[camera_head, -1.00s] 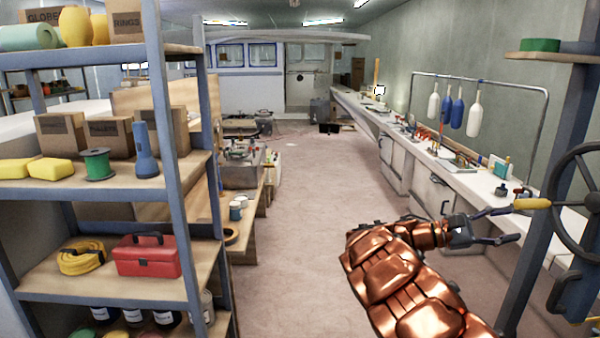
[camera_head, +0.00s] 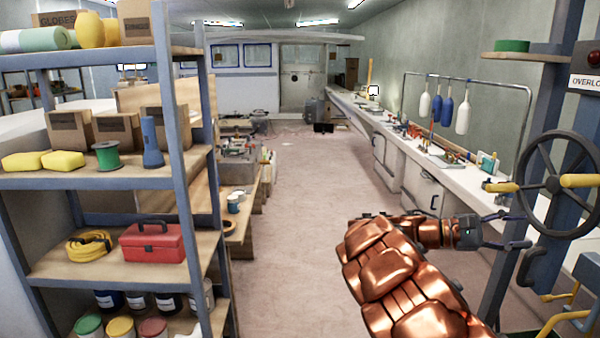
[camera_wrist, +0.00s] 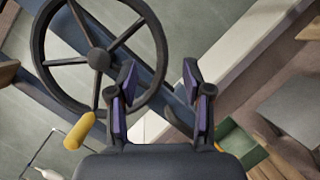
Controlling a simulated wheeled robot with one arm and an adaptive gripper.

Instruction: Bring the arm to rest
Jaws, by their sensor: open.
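My copper-coloured arm reaches forward at the lower right of the head view. My gripper (camera_head: 508,230) is at its end, beside the blue-grey post at the right. It is open, with its two fingers apart and nothing between them. In the wrist view the open fingers of my gripper (camera_wrist: 158,100) show purple inner pads. A dark handwheel (camera_head: 528,190) with yellow handles is just above and to the right of my gripper. The handwheel also shows in the wrist view (camera_wrist: 98,60), behind and left of the fingers. I cannot tell how close the fingers are to its rim.
A shelf rack (camera_head: 100,180) with boxes and a red toolbox (camera_head: 152,243) stands at the left. A long workbench (camera_head: 425,160) runs along the right wall. The floor (camera_head: 310,210) between is clear. Yellow bars (camera_head: 565,318) stand at the lower right.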

